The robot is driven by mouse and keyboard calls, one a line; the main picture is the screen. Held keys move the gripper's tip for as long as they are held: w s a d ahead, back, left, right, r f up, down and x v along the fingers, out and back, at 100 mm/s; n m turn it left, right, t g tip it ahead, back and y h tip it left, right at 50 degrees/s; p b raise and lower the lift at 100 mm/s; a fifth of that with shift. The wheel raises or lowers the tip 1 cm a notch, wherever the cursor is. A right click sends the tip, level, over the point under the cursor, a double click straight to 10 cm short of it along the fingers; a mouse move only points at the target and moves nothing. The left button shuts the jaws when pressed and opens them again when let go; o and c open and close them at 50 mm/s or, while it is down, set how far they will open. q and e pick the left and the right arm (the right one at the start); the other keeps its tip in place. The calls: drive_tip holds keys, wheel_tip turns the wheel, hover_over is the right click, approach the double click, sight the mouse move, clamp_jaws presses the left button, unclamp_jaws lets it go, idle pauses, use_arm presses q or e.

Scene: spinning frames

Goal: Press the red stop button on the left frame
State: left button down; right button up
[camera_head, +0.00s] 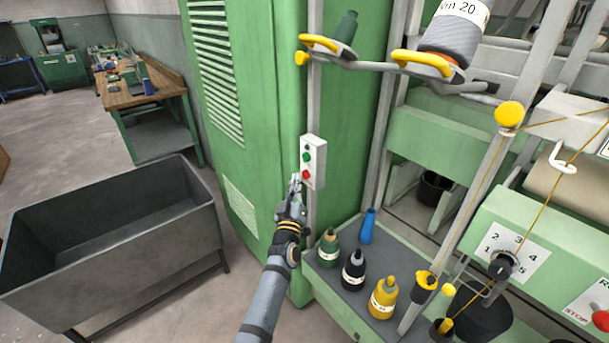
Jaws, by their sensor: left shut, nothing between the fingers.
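A white control box (315,160) is mounted on a post beside the green cabinet. It carries a green button (306,157) and, below it, a red button (306,174). My left gripper (295,181) is shut and empty. Its fingertips are at the lower left edge of the box, close to the red button; I cannot tell whether they touch it. Another red button (601,320) with a STOP label shows at the lower right edge on the green machine front. My right gripper is not in view.
A grey metal bin (110,240) stands at left. The green cabinet (255,100) rises behind my left arm. Yellow guides and a spool hang above.

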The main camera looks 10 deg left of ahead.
use_arm(q)
drive_tip(key=shift+s+a, duration=0.1)
drive_tip(key=shift+a, duration=0.05)
drive_tip(key=shift+s+a+p, duration=0.35)
drive_tip(key=shift+s+a, duration=0.45)
drive_tip(key=shift+s, duration=0.2)
drive_tip(key=shift+s+a+p, duration=0.35)
drive_tip(key=shift+s+a, duration=0.4)
drive_tip(key=shift+s, duration=0.25)
